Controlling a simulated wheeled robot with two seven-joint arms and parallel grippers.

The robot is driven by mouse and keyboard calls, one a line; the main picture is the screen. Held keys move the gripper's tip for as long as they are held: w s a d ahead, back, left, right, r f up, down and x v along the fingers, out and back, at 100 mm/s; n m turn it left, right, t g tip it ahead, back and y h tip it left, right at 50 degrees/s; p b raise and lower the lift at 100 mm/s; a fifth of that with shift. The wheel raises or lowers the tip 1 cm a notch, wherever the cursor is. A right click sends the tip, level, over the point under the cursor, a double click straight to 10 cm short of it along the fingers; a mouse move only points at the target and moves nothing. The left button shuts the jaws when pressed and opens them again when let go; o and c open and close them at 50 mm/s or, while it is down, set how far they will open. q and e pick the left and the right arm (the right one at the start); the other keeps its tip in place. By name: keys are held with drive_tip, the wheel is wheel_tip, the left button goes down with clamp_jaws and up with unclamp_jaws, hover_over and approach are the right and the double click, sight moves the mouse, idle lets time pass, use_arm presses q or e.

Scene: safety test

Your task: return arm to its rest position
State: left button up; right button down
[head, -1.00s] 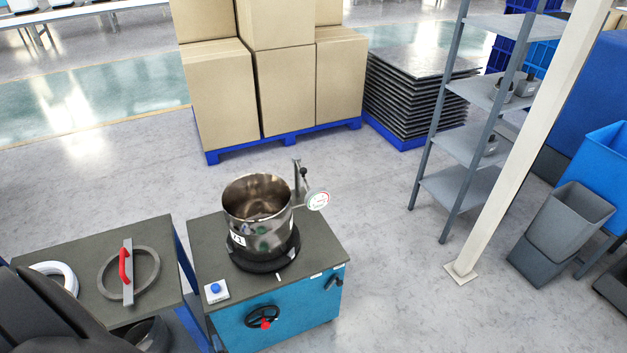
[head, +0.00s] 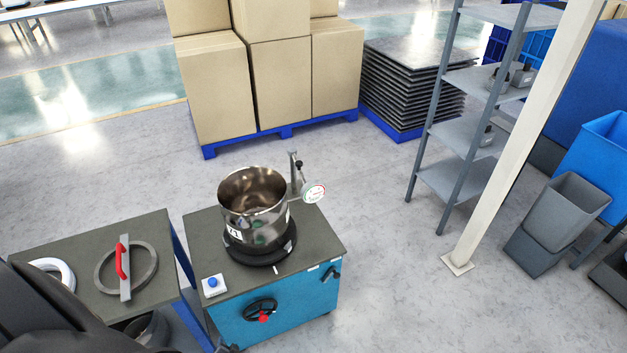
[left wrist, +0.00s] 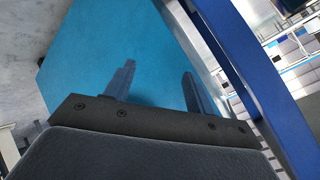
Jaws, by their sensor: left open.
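My left arm (head: 60,315) is a dark shape at the lower left corner of the head view, in front of the table. In the left wrist view my left gripper (left wrist: 156,82) has its two fingers well apart with nothing between them. The fingers point toward the teal side of a cabinet (left wrist: 110,45); the gap to it is hard to judge. A blue post (left wrist: 262,75) stands close on the right of the fingers. My right gripper does not show.
A pale post (head: 520,140) and shelf stand right; floor between is clear.

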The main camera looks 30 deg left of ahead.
use_arm(q)
drive_tip(key=w+d+r+n+g+h+b, duration=0.1)
drive_tip(key=w+d+n+h, duration=0.35)
drive_tip(key=w+d, duration=0.5)
drive_tip(key=d+g+h+b, duration=0.2)
drive_tip(key=d+h, duration=0.1)
drive_tip(key=d, duration=0.6)
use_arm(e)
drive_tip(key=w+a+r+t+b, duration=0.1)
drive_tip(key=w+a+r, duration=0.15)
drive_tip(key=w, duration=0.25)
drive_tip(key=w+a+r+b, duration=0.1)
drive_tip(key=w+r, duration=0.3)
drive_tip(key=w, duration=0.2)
use_arm(q)
drive_tip(key=s+d+f+m+g+b, duration=0.15)
drive_tip(key=s+d+m, duration=0.45)
drive_tip(key=d, duration=0.7)
drive_tip(key=s+d+f+b, duration=0.2)
drive_tip(key=s+f, duration=0.3)
drive_tip(key=s, duration=0.7)
drive_tip(key=shift+s+g+h, duration=0.35)
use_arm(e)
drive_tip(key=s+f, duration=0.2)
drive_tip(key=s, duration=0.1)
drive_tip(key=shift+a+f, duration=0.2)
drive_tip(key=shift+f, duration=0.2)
use_arm(q)
drive_tip(key=shift+a, duration=0.1)
